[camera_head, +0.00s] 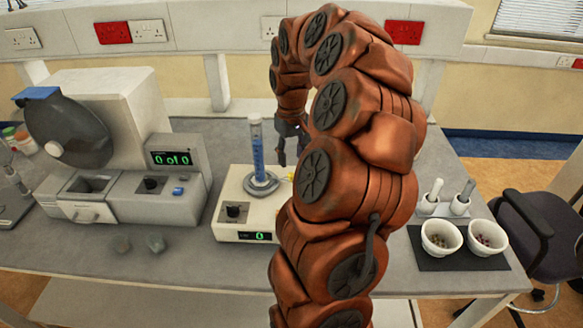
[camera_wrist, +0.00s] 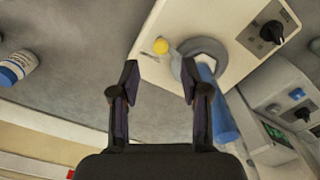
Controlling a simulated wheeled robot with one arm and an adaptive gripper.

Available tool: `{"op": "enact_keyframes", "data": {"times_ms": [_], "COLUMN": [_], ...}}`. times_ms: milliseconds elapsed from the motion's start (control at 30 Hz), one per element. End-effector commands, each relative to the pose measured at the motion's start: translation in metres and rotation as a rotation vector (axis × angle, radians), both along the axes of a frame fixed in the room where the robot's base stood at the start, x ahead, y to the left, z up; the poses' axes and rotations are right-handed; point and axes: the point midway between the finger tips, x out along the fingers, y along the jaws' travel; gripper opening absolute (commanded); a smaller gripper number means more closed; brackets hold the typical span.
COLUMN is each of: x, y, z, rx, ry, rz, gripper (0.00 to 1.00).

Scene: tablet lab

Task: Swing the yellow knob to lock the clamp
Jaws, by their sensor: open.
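The yellow knob (camera_wrist: 161,46) shows in the wrist view at the edge of a cream machine (camera_wrist: 225,25), beside a grey round base. In the head view only a bit of the yellow knob (camera_head: 291,177) shows beside my arm. A blue-filled cylinder (camera_head: 257,150) stands upright in the round clamp base (camera_head: 261,184) on the machine. My gripper (camera_wrist: 160,80) is open and empty, with its fingers pointing toward the knob, which lies beyond the fingertips and between them in the picture. In the head view my gripper (camera_head: 291,150) is right of the cylinder, partly hidden by my arm.
A larger machine (camera_head: 130,170) with a display stands on the left. Two bowls (camera_head: 441,237) on a dark mat and two mortars with pestles are on the right.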

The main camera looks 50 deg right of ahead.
Motion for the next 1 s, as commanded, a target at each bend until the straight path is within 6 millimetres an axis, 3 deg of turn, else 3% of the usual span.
{"op": "enact_keyframes", "data": {"times_ms": [400,833,1000], "x": [0.000,0.000,0.000], "y": [0.000,0.001,0.001], "z": [-0.047,-0.056,-0.056], "rx": [0.001,0.000,0.000], "ry": [0.001,-0.002,-0.002], "rz": [-0.001,-0.001,-0.001], "gripper": [0.46,0.46,0.29]}}
